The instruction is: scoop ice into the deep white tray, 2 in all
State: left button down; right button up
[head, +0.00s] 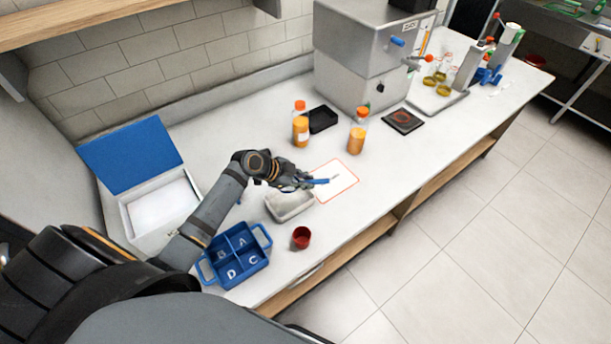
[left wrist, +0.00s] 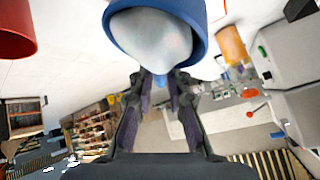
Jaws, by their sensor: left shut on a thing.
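My left gripper (head: 304,181) is shut on a blue scoop (head: 319,181), which it holds out to the right above the counter. In the left wrist view the scoop's blue rim (left wrist: 196,20) surrounds a rounded, whitish, glassy mass that looks like ice (left wrist: 150,38). The fingers (left wrist: 160,78) close on its handle. The deep white tray (head: 290,213) stands on the counter just below and in front of the gripper, partly covered by it; its contents are unclear. A white box with an open blue lid (head: 130,154) stands at the left, with white contents. My right gripper is not in view.
A blue divided caddy (head: 235,255) and a red cup (head: 301,238) stand near the front edge. An orange-outlined white mat (head: 338,180) lies right of the tray. Two orange bottles (head: 300,128) (head: 357,136) and a grey machine (head: 362,65) stand behind.

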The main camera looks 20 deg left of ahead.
pick_arm(q)
jog(key=shift+s+d+f+m+t+y+b, duration=0.25)
jog(key=shift+m+t+b, duration=0.7)
jog(key=shift+b, duration=1.05)
jog(key=shift+s+f+m+t+y+b, duration=0.15)
jog(key=shift+f+m+t+y+b, duration=0.25)
jog(key=shift+t+b, duration=1.25)
jog(key=shift+s+d+f+m+t+y+b, duration=0.3)
jog(key=shift+m+t+b, duration=0.5)
jog(key=shift+b, duration=1.5)
jog(key=shift+w+a+r, duration=0.1)
jog(key=shift+a+r, duration=0.05)
jog(key=shift+a, duration=0.05)
